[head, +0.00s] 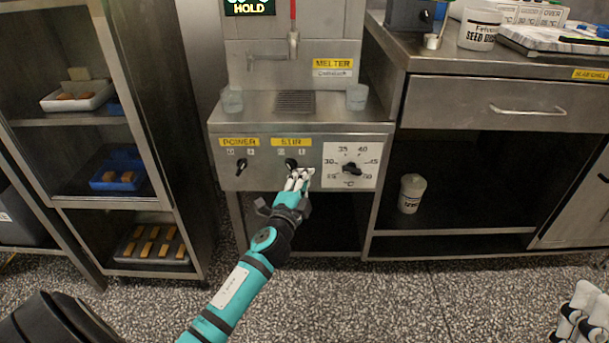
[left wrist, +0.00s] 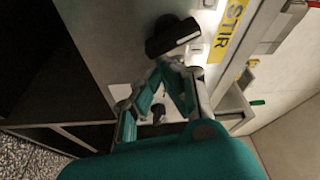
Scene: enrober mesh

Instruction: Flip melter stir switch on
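The melter's STIR switch (head: 291,164) is a black lever under the yellow STIR label (head: 291,142) on the steel front panel. In the left wrist view the switch (left wrist: 172,36) shows as a thick black handle just beyond the fingertips. My left gripper (head: 300,177) is just below and right of the switch in the head view. Its fingers (left wrist: 180,68) converge with tips close together and nothing visible between them. Whether they touch the switch is unclear. My right gripper (head: 580,310) is partly in view at the bottom right, far from the panel; its opening is unclear.
The black POWER switch (head: 241,166) is left of STIR. The temperature dial (head: 351,169) on a white plate is close to the right. Two cups (head: 232,100) (head: 357,97) stand on the melter top. A shelf rack (head: 160,150) stands left, a steel counter (head: 440,62) right.

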